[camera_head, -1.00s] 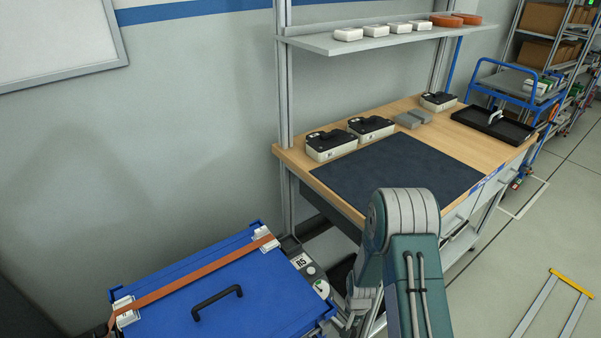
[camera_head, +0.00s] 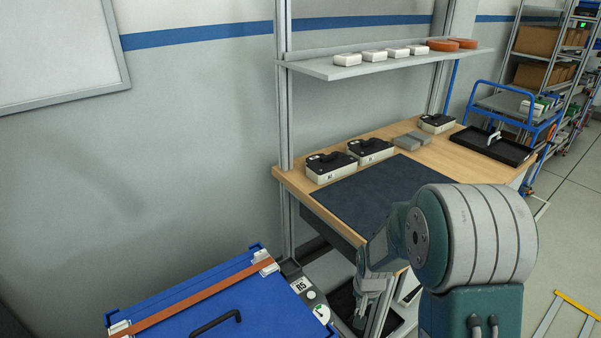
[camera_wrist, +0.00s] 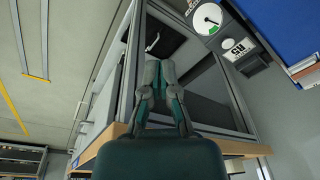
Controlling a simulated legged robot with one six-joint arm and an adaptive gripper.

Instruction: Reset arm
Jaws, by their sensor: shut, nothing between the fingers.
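My gripper (camera_head: 366,308) hangs in front of the workbench's left front corner in the head view, just right of the blue lidded case. It is shut and empty. In the wrist view my gripper (camera_wrist: 160,72) shows its fingers together, with the bench frame behind them. My bent arm covers the bench's front right part in the head view. The blue case (camera_head: 265,318) has an orange strap across its lid and a black handle. Beside it is a grey panel marked R5 (camera_head: 302,288) with a round gauge, which also shows in the wrist view (camera_wrist: 207,18).
The wooden workbench (camera_head: 452,160) carries a dark mat (camera_head: 375,200), several black-and-white cases and a black tray (camera_head: 492,146). A shelf (camera_head: 350,68) above holds white and orange items. A blue cart (camera_head: 530,108) stands behind right.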

